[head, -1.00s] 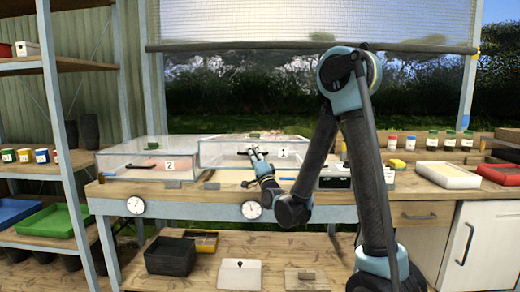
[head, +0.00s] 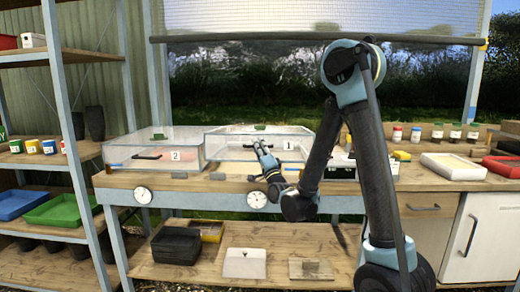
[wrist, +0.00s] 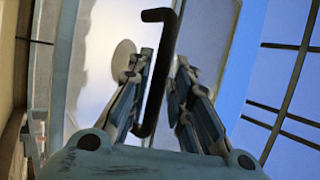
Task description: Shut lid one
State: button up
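Lid one is a clear panel with a white "1" label (head: 289,145), on the right-hand clear box (head: 215,152) on the bench. Its label sits higher than the "2" label on the neighbouring box; how far the lid stands open is hard to tell. My gripper (head: 258,148) is at the front of box one. In the wrist view the black handle (wrist: 155,85) stands between the two spread fingers of my gripper (wrist: 157,78).
A clear box labelled "2" (head: 175,155) stands to the left with a dark handle. Dials (head: 257,199) sit on the bench's front rail. White (head: 453,166) and red trays and several jars are at the right. A shelf rack stands at the left.

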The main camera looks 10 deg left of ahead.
jog(key=shift+r, duration=0.1)
jog(key=shift+r, duration=4.9)
jog(key=shift+c, duration=0.4)
